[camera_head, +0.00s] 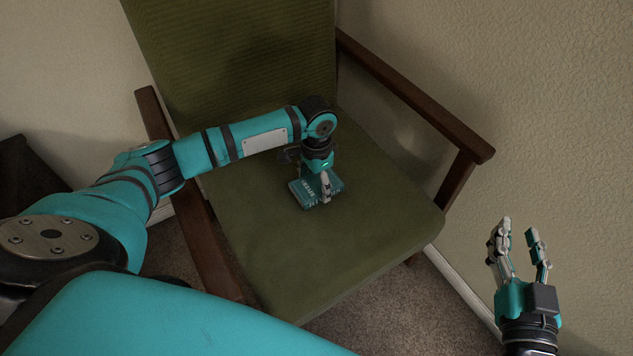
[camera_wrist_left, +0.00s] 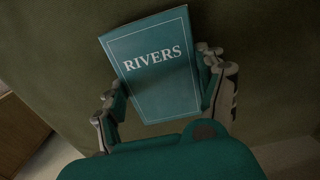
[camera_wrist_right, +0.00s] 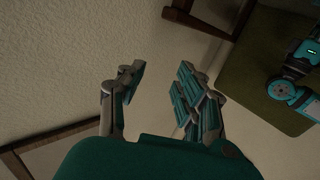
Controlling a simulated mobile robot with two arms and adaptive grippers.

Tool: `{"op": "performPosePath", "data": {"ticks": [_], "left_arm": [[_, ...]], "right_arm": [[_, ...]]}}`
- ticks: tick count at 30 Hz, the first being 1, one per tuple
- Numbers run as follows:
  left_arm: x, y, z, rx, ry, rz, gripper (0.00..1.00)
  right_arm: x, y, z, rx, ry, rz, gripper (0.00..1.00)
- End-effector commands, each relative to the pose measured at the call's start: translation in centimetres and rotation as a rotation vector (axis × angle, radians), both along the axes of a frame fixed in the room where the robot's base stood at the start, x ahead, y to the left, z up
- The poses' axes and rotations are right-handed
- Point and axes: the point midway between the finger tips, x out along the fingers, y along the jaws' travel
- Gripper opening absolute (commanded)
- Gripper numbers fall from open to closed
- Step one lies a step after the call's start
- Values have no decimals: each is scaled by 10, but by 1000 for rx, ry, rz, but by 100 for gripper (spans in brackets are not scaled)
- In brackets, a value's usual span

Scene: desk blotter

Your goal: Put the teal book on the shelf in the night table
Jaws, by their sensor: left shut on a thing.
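The teal book (camera_head: 308,195) is on the green seat of the armchair, below my left gripper. Its cover reads RIVERS in the left wrist view (camera_wrist_left: 155,75). My left gripper (camera_head: 318,188) points down at the book. In the left wrist view its fingers (camera_wrist_left: 167,95) are shut on the book's two long sides. Whether the book touches the seat or is slightly raised, I cannot tell. My right gripper (camera_head: 517,238) is open and empty, in front of the wall at the right; it also shows open in the right wrist view (camera_wrist_right: 160,90). No shelf is clearly visible.
The green armchair (camera_head: 270,240) has wooden armrests on the left (camera_head: 190,220) and right (camera_head: 420,100). A dark piece of furniture (camera_head: 28,170) stands at the far left edge. Carpet (camera_head: 400,310) shows in front of the chair.

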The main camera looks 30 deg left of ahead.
Motion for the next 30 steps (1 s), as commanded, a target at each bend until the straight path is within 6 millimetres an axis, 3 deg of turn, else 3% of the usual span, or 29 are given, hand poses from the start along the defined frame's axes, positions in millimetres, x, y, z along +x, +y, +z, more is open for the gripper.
{"op": "performPosePath", "data": {"ticks": [6, 7, 12, 24, 30], "left_arm": [[0, 0, -2, 0, 0, 0, 36], [0, 0, -2, 0, 0, 0, 74], [0, 0, -2, 0, 0, 0, 96], [0, 0, 2, -1, -1, 0, 96], [0, 0, 26, -1, 0, 0, 96]], "right_arm": [[-1, -1, -4, -6, 23, -2, 34], [-1, -1, -5, -7, 29, -2, 34], [-1, -1, -5, -7, 30, -2, 34], [0, -1, 0, 0, 2, -1, 34], [-8, -8, -32, -49, 193, -13, 34]]}}
